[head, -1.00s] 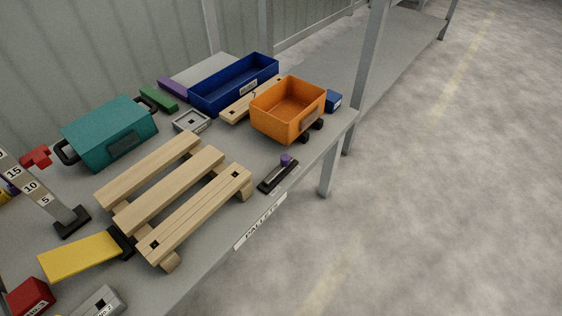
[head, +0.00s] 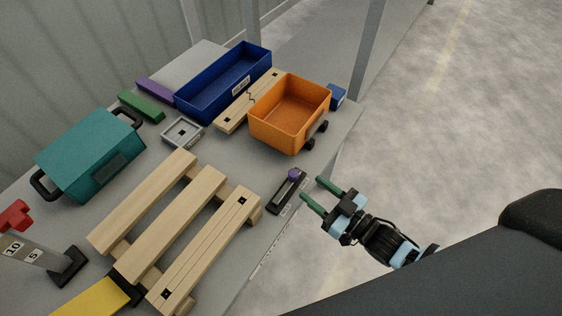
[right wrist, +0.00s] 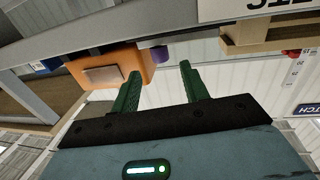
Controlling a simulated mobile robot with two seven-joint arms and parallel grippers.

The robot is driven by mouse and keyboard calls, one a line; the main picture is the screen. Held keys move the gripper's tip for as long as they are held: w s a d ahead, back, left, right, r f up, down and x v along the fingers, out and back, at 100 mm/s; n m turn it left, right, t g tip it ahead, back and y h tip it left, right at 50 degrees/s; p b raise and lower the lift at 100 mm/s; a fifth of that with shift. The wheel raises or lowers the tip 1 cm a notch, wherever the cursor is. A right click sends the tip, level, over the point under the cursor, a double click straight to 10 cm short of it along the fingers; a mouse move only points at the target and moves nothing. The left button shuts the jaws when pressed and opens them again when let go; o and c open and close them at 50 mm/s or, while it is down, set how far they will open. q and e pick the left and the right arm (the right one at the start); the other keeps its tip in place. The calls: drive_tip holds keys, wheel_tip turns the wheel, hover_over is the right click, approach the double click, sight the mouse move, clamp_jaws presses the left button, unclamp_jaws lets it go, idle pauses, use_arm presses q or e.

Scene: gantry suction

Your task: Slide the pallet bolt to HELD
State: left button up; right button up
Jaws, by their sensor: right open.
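The pallet bolt is a small black slide plate (head: 286,194) with a purple knob (head: 294,175) near its far end. It lies on the table near the front edge, between the wooden pallet (head: 178,222) and the orange bin. My right gripper (head: 311,189) is open and empty, just off the table's edge to the right of the bolt, its green fingers pointing at it but apart from it. In the right wrist view the purple knob (right wrist: 160,54) shows between the open fingers (right wrist: 160,80), farther off. My left gripper is not in view.
The orange bin (head: 289,112) on black wheels stands just beyond the bolt. A blue tray (head: 224,85), a teal case (head: 90,155) and a small grey tray (head: 182,133) stand farther back. A yellow plate (head: 92,300) lies at the lower left. The floor right of the table is clear.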

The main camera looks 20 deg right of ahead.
sight(294, 173)
drive_tip(key=b+x, duration=0.1)
drive_tip(key=x, duration=0.6)
drive_tip(key=shift+w+a, duration=0.2)
drive_tip(key=shift+w, duration=0.05)
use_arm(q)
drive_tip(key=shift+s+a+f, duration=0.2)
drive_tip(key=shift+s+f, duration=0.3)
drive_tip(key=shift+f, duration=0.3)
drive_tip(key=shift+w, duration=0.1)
use_arm(e)
clamp_jaws()
